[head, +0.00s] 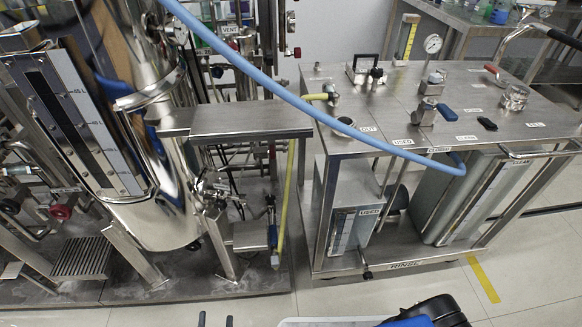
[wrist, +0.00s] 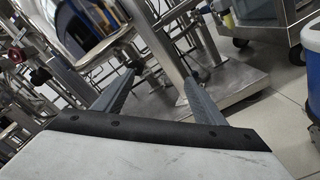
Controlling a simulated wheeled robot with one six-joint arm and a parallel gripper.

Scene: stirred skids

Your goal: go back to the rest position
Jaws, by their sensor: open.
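My gripper (wrist: 160,76) shows in the wrist view with its two grey fingers apart and nothing between them. The fingers point toward the lower part of a steel skid, with legs and a base plate beyond them. I cannot tell whether a fingertip touches anything. In the head view, two small dark prongs stick up at the bottom edge, and a black and blue part lies at the bottom right; most of my arm is out of frame.
A shiny steel tank (head: 160,205) stands on the left skid. A steel cart (head: 385,85) labelled RINSE stands at right.

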